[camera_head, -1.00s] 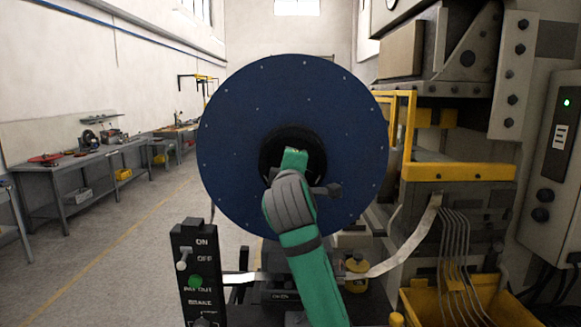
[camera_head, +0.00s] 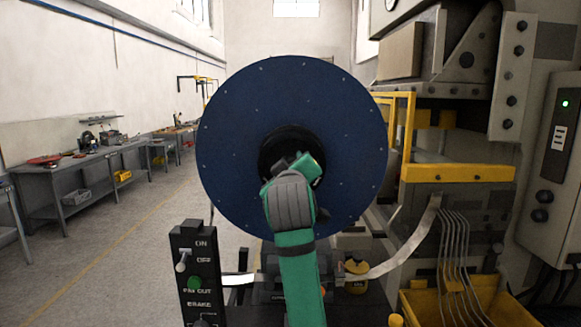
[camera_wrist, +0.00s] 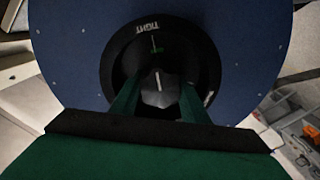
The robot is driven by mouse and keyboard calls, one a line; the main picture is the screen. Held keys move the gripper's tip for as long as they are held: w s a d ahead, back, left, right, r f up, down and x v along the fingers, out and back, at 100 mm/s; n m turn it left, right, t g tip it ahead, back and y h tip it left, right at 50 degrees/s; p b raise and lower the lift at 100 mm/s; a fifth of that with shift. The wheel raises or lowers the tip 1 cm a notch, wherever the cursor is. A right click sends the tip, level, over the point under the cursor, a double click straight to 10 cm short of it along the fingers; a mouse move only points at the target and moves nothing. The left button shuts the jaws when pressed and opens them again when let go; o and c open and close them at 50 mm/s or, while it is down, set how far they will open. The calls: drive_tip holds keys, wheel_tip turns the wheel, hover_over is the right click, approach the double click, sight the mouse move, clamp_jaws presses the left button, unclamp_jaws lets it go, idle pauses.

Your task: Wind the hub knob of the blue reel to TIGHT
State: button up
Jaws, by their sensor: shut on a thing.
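The blue reel (camera_head: 235,120) stands upright in the middle of the head view, a large disc with a black round hub (camera_head: 283,142). My green arm reaches up to the hub and hides its lower part. The wrist view shows the dark hub knob (camera_wrist: 158,92) with a white pointer line. TIGHT is written on the hub ring (camera_wrist: 147,28), with a small green mark below it. The pointer line lies close to the direction of the green mark. My gripper (camera_wrist: 157,98) is shut on the knob, one finger on each side. Another white label at the ring's lower right is unreadable.
A black control panel (camera_head: 198,275) with ON, OFF, PAY OUT and BRAKE stands at lower left. A metal strip (camera_head: 385,263) runs below the reel towards the machine (camera_head: 455,190) at right. A yellow bin (camera_head: 425,310) stands at lower right. Workbenches (camera_head: 90,170) line the left wall beyond open floor.

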drive_tip(key=shift+f, duration=0.15)
idle(0.3)
drive_tip(key=o, duration=1.1)
drive_tip(key=shift+c, duration=0.2)
drive_tip(key=s, duration=1)
drive_tip(key=shift+s, duration=0.4)
